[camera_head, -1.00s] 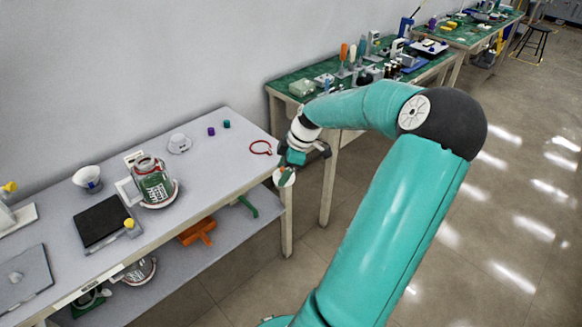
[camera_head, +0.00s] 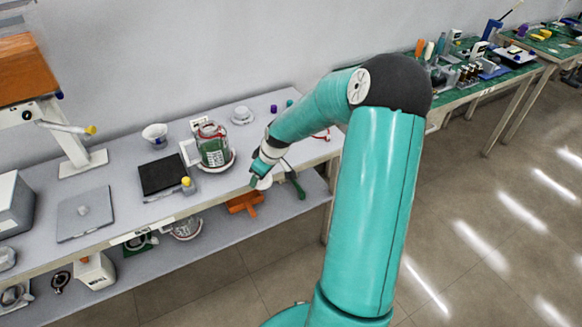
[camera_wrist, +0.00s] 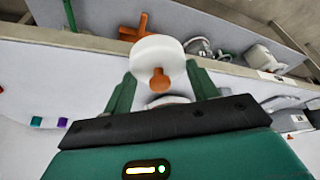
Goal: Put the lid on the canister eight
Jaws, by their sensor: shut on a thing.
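The white round lid (camera_wrist: 157,50) with an orange knob (camera_wrist: 160,82) is held between the green fingers of my gripper (camera_wrist: 161,88) in the wrist view. In the head view my gripper (camera_head: 258,179) is at the table's front edge, right of and nearer than the canister, with the lid (camera_head: 265,183) showing partly below it. An open glass canister (camera_head: 213,145) with green contents and a reddish rim stands upright on a round white base on the table. The lid is apart from it. I cannot read a number on the canister.
The grey table (camera_head: 120,150) also bears a black plate (camera_head: 162,176), a white funnel-like bowl (camera_head: 155,134), a white round piece (camera_head: 242,116) and a grey slab (camera_head: 85,213). An orange part (camera_head: 245,203) and a green part (camera_head: 292,180) lie on the lower shelf.

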